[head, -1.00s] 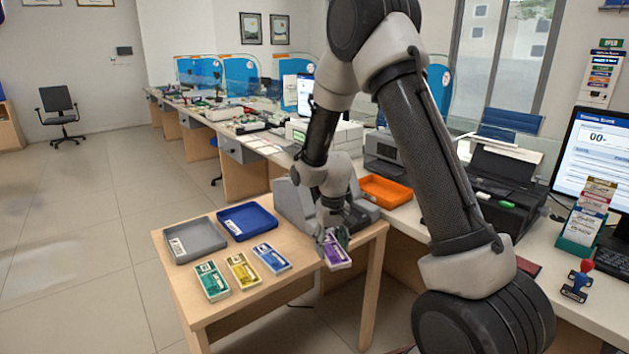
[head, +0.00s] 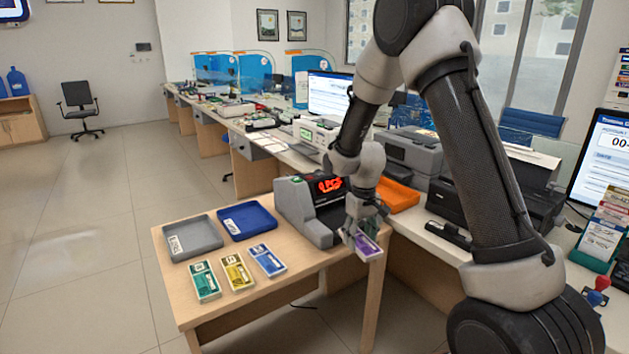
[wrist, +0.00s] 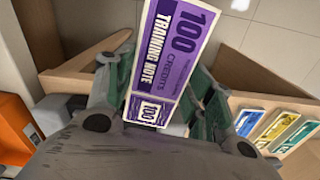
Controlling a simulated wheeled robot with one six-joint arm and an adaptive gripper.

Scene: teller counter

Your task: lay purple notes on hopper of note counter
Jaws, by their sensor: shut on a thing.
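The purple notes (head: 367,246) are held in my gripper (head: 357,234) over the right end of the small wooden table. In the wrist view the purple notes (wrist: 172,62) show their printed face, marked 100 and TRAINING NOTE, between the fingers of my gripper (wrist: 160,100). The grey note counter (head: 312,212) stands on the table just left of my gripper, with a lit red display. My gripper and arm cover part of its right side. I cannot make out its hopper clearly.
Green (head: 204,281), yellow (head: 237,272) and blue notes (head: 267,260) lie along the table's front. A grey tray (head: 175,250) and a blue tray (head: 225,232) lie behind them. An orange tray (head: 405,197) sits on the counter behind my gripper.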

